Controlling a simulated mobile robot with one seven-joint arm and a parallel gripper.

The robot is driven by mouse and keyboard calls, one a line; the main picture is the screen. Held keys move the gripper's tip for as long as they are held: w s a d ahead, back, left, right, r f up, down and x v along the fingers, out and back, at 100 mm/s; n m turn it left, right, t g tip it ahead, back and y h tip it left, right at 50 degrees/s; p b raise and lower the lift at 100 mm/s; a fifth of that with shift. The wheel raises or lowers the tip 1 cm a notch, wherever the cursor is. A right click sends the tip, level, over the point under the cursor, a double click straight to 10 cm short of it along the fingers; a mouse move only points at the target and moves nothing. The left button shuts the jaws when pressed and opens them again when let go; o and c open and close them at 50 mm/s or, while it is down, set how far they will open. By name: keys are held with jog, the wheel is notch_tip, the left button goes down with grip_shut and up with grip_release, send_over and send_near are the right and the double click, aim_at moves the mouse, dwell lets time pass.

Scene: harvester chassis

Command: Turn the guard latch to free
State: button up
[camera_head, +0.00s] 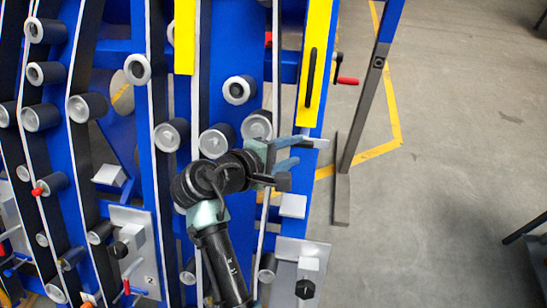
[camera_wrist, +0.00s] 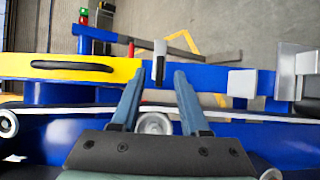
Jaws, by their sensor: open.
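The guard latch is a small light-grey bar (camera_wrist: 159,62) with a dark part, in the wrist view. It lies across the blue rail just beyond the end of the yellow guard (camera_wrist: 85,68). In the head view the latch (camera_head: 319,143) shows just past my fingertips, below the yellow guard (camera_head: 315,60) with its black handle. My gripper (camera_head: 297,152) is open and empty. In the wrist view its two fingers (camera_wrist: 158,78) point at the latch, one to each side of its line. The latch appears just ahead of the fingertips; whether they touch it is unclear.
Black rollers (camera_head: 240,90) and blue frame plates fill the left of the head view. A grey block (camera_wrist: 242,83) sits on the rail right of the latch. Open floor lies beyond.

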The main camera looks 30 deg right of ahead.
jog(key=v, duration=0.7)
jog(key=shift+b, duration=0.45)
jog(key=shift+w+d, duration=0.1)
jog(key=w+a+r+m+t+y, duration=0.1)
jog(key=w+a+r+t+y, duration=0.2)
jog(key=r, duration=0.5)
jog(key=w+a+r+m+t+y, duration=0.1)
jog(key=a+r+m+t, duration=0.15)
jog(key=r+t, duration=0.4)
jog(key=w+a+r+m+t+y, duration=0.1)
jog(key=w+a+r+t, duration=0.25)
jog(key=r, duration=0.45)
jog(key=s+a+r+m+t+y, duration=0.1)
jog(key=s+a+r+t+y, duration=0.2)
jog(key=s+r, duration=0.4)
jog(key=s+a+r+m+t+y, duration=0.1)
jog(key=s+a+r+t+y, duration=0.3)
jog(key=r, duration=1)
jog(key=s+t, duration=0.3)
jog(key=s, duration=0.1)
jog(key=shift+s+a+r, duration=0.15)
jog(key=shift+a+r, duration=0.05)
jog(key=shift+a, duration=0.15)
jog(key=shift+o, duration=0.2)
jog(key=shift+m, duration=0.25)
